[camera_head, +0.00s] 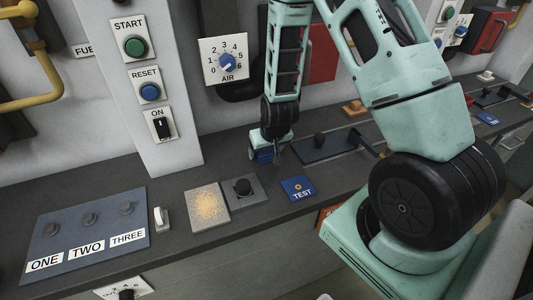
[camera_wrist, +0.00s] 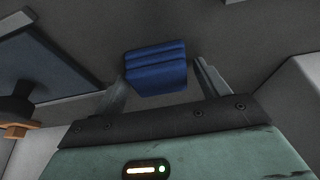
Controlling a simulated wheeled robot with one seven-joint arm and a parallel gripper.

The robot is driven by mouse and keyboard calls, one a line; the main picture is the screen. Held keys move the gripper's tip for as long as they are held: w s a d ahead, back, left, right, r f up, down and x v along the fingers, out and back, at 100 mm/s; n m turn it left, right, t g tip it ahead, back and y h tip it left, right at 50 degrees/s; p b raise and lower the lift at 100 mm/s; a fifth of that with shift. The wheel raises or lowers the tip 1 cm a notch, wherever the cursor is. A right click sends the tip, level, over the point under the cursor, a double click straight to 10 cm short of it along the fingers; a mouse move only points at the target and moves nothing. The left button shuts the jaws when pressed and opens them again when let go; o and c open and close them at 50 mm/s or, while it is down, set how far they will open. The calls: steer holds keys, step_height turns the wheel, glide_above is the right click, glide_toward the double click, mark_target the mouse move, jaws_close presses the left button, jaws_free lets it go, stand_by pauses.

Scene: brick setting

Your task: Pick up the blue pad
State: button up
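The blue pad (camera_wrist: 156,72) is a small ridged blue block. In the wrist view it sits between the two fingers of my gripper (camera_wrist: 162,74). A gap shows between the pad and the right finger; the left finger is close to the pad's left edge, and I cannot tell if it touches. In the head view my gripper (camera_head: 267,156) points down at the back of the grey counter, with the blue pad (camera_head: 262,156) low between its fingers. My gripper is open around the pad. The pad's underside is hidden.
The counter (camera_head: 190,170) carries a blue TEST plate (camera_head: 298,188), a black knob plate (camera_head: 245,190), a speckled tan plate (camera_head: 206,207) and a panel labelled ONE, TWO, THREE (camera_head: 85,230). A dark lever plate (camera_head: 330,146) lies right of my gripper. The wall with the AIR dial (camera_head: 225,61) is close behind.

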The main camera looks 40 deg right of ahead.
steer(key=c, duration=0.7)
step_height(320, 180, up, 10)
steer(key=shift+o, duration=0.4)
